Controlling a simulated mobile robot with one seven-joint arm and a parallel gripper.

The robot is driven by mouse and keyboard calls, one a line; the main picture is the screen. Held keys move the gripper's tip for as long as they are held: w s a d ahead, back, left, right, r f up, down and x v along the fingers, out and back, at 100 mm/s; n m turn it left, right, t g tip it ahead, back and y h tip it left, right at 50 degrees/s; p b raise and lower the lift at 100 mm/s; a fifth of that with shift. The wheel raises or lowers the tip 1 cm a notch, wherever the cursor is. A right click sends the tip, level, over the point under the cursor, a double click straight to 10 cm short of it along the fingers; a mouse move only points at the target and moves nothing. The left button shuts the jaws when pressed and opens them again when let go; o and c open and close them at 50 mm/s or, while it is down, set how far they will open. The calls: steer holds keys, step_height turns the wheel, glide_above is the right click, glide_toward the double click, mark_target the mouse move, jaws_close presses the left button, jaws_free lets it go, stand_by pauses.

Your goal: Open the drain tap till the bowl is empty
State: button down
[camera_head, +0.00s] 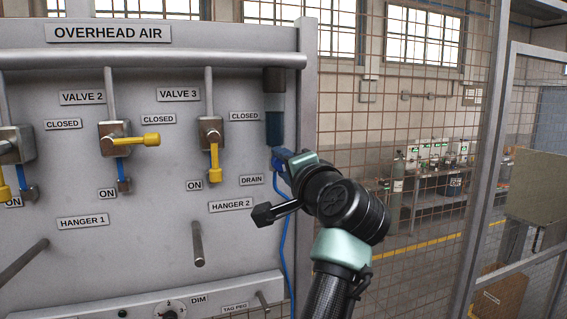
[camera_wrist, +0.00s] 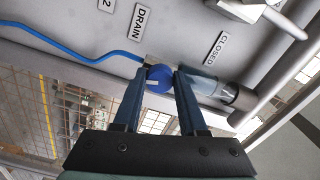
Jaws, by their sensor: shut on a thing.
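The filter bowl (camera_head: 274,128) hangs under a dark cap at the panel's right edge. Dark blue liquid appears to fill its lower part, with a paler band above. In the wrist view the bowl (camera_wrist: 207,84) is translucent blue-grey and partly behind the right finger. The round blue drain tap (camera_wrist: 159,79) has a pale mark on its face and sits at the bowl's end. My gripper (camera_wrist: 162,74) is shut on the tap, one blue finger on each side. In the head view my gripper (camera_head: 284,160) is just below the bowl and largely covers the tap.
A blue hose (camera_head: 284,250) runs down from the tap. The DRAIN label (camera_head: 251,180) is left of my gripper. A yellow-handled valve (camera_head: 214,160) and a hanger peg (camera_head: 197,243) stick out from the panel. A mesh fence (camera_head: 420,130) stands to the right.

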steer(key=shift+m, duration=1.5)
steer(key=shift+p, duration=0.3)
steer(key=shift+c, duration=2.2)
jaws_free()
steer(key=b+v, duration=0.7)
steer(key=v, duration=0.6)
steer(key=shift+b, duration=0.35)
